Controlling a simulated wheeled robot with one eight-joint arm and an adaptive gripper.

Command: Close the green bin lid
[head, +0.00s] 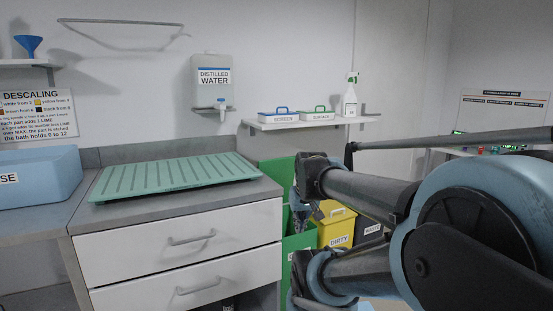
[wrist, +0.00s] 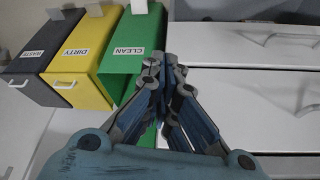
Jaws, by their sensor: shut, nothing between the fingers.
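The green bin (head: 297,243) stands just right of the drawer cabinet in the head view, partly hidden by my arm. A green panel (head: 275,176) stands upright behind it against the wall and looks like its raised lid. In the wrist view the green bin (wrist: 120,75) shows its CLEAN label at the upper middle. My gripper (head: 301,222) is shut and empty, pointing down in front of the bin in the head view. In the wrist view its fingertips (wrist: 160,68) overlap the bin's right edge. I cannot tell whether they touch it.
A yellow DIRTY bin (head: 337,228) and a grey WASTE bin (head: 370,225) stand right of the green one. The white drawer cabinet (head: 183,240) closes off the left side. A wall shelf (head: 310,122) with caddies hangs above. A green ribbed tray (head: 172,176) lies on the counter.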

